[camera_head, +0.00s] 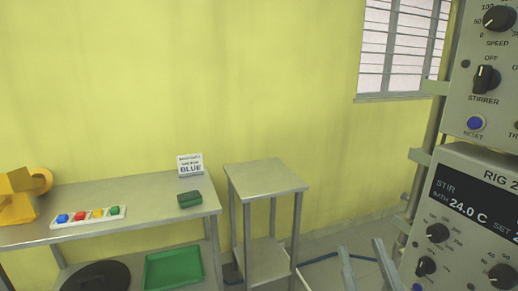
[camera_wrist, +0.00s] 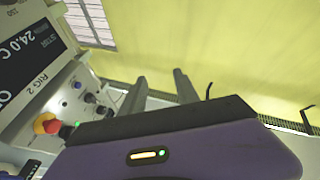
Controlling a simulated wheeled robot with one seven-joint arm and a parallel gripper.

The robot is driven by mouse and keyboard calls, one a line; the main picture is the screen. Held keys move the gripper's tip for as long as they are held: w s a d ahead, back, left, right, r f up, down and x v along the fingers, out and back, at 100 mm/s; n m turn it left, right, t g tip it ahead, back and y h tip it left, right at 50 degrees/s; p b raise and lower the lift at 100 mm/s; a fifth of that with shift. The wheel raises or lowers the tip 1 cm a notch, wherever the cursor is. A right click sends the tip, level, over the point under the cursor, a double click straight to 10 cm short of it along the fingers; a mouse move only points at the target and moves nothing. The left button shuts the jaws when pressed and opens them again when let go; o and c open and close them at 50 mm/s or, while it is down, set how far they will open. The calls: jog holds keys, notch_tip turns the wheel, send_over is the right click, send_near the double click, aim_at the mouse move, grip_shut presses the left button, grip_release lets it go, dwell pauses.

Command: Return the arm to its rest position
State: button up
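My gripper (camera_wrist: 160,76) shows in the wrist view as two grey fingers set apart, with nothing between them. Beyond the gap are the yellow wall and floor. My purple wrist housing fills the lower part of that view. In the head view, two grey prongs that look like my gripper's fingers (camera_head: 360,245) rise from the bottom edge, left of the control rig. They are apart and empty. The rest of my arm is out of the head view, so its overall pose cannot be told.
The control rig (camera_head: 487,170) stands close on the right; it also shows at the wrist view's left (camera_wrist: 40,60). A small metal stand (camera_head: 266,177) and a bench (camera_head: 130,193) stand at the left, the bench holding a colored button strip (camera_head: 88,217) and a green block (camera_head: 190,199).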

jog(key=s+d+f+m+g+p, duration=0.1)
jog(key=s+f+g, duration=0.1)
jog(key=s+f, duration=0.4)
jog(key=s+d+f+m+g+h+p, duration=0.1)
jog(key=s+f, duration=0.6)
jog(key=s, duration=0.7)
jog(key=s+d+f+m+g+p, duration=0.1)
jog(key=s+f+g, duration=0.4)
jog(key=s, duration=0.5)
jog(key=shift+s+d+f+h, duration=0.2)
jog(key=shift+d+f+h, duration=0.1)
jog(key=shift+d+f, duration=0.55)
